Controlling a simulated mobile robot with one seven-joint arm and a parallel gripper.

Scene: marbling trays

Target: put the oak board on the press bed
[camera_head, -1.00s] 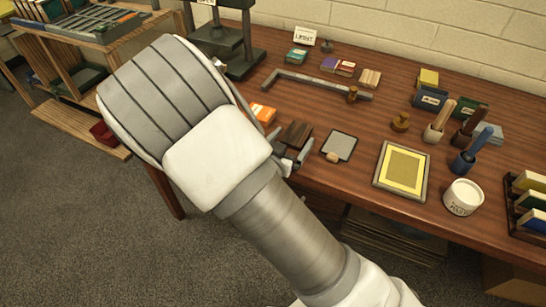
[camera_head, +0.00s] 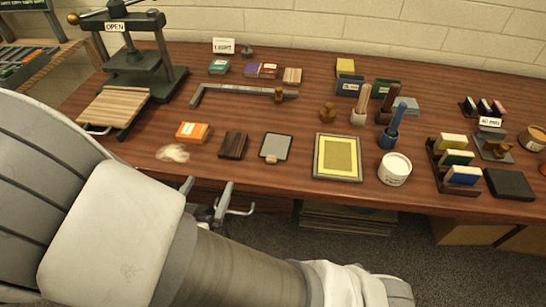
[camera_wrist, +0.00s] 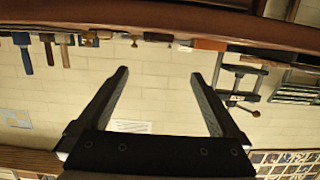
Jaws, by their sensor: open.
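A small light-brown striped wood block (camera_head: 292,76), which looks like the oak board, lies at the back of the table. A darker brown wood block (camera_head: 233,145) lies near the front edge. The press (camera_head: 140,62) stands at the back left, with a pale slatted bed (camera_head: 115,105) that looks bare. The press also shows upside down in the wrist view (camera_wrist: 243,82). My gripper (camera_head: 207,186) is open and empty, at the table's front edge in the picture, below the dark block and apart from both blocks. The wrist view shows nothing between its fingers (camera_wrist: 160,78).
An orange box (camera_head: 192,132) and a pale tuft (camera_head: 173,153) lie left of the dark block. A grey L-shaped bar (camera_head: 235,91) lies before the light block. A framed yellow panel (camera_head: 337,157), white tub (camera_head: 395,169) and brushes in holders (camera_head: 388,105) stand to the right.

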